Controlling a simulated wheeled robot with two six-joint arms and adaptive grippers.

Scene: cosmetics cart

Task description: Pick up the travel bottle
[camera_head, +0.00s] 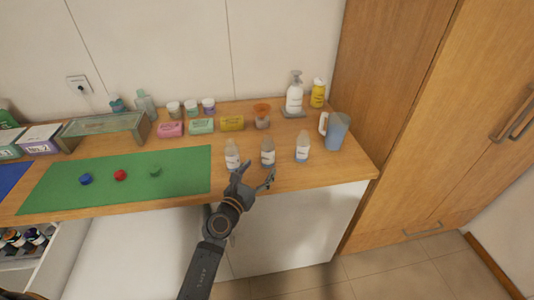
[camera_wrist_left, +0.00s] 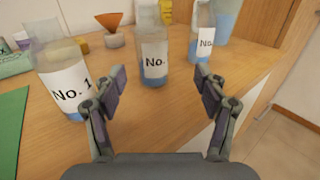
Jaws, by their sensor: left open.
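Three clear travel bottles with white labels and blue liquid stand upright in a row near the counter's front edge: the left bottle (camera_head: 232,153), the middle bottle (camera_head: 268,152) and the right bottle (camera_head: 302,147). In the left wrist view the left bottle (camera_wrist_left: 62,82) reads "No. 1". The numbers on the middle bottle (camera_wrist_left: 153,58) and right bottle (camera_wrist_left: 204,47) cannot be read. My left gripper (camera_head: 256,174) is open and empty at the front edge. In the wrist view its fingers (camera_wrist_left: 158,82) frame the middle bottle, which stands beyond the tips. My right gripper is not in view.
A blue jug (camera_head: 336,131) stands right of the bottles. Behind are an orange-topped funnel (camera_head: 262,116), a white pump bottle (camera_head: 294,95) and colored boxes (camera_head: 202,125). A green mat (camera_head: 120,190) with three small caps lies left. A tall wooden cabinet (camera_head: 400,110) bounds the right side.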

